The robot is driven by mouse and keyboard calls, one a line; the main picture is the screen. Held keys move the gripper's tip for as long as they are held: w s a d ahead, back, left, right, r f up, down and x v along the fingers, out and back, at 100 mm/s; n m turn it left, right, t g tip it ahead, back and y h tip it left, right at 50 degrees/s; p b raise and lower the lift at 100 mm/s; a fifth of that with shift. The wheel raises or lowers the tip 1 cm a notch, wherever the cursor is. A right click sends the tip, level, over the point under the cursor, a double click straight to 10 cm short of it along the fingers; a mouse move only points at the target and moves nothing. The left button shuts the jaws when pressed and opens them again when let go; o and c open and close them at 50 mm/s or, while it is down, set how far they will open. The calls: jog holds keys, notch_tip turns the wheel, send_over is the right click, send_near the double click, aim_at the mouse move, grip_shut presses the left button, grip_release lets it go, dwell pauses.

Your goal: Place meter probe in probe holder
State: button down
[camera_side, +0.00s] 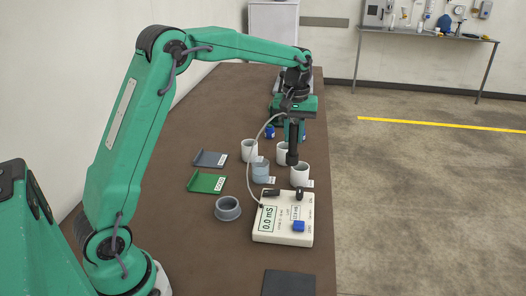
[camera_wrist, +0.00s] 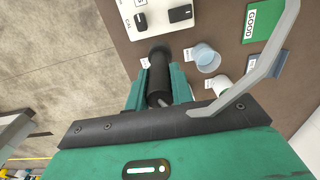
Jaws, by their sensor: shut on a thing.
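My gripper (camera_side: 294,132) is shut on the black meter probe (camera_side: 292,153), which hangs upright with its lower end among the cups. In the wrist view the probe (camera_wrist: 158,78) lies between the two green fingers of my gripper (camera_wrist: 160,88). A pale cable runs from the probe to the cream meter (camera_side: 268,234), which reads 0.0 mS. A grey flanged round cup (camera_side: 228,212), which looks like the probe holder, stands left of the meter, apart from the probe. I cannot tell whether the probe tip is inside or above a cup.
White cups (camera_side: 300,174) (camera_side: 249,150) and a bluish cup (camera_side: 261,173) stand near the probe. A green GOOD tray (camera_side: 207,183) and a grey tray (camera_side: 209,159) lie to the left. A dark pad (camera_side: 288,283) lies at the front. The brown table's left side is clear.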

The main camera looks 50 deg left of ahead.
jog(key=s+d+f, duration=0.1)
jog(key=s+d, duration=0.2)
jog(key=s, duration=0.8)
jog(key=s+d+f, duration=0.1)
jog(key=s+d, duration=0.2)
jog(key=s, duration=0.7)
jog(key=w+a+f, duration=0.2)
jog(key=a+f, duration=0.8)
jog(key=a, duration=0.1)
jog(key=shift+a+f, duration=0.25)
jog(key=shift+a, duration=0.15)
jog(key=shift+f, duration=0.15)
jog(key=c, duration=1.2)
grip_release()
notch_tip(320, 180, up, 12)
jog(key=shift+r, duration=0.2)
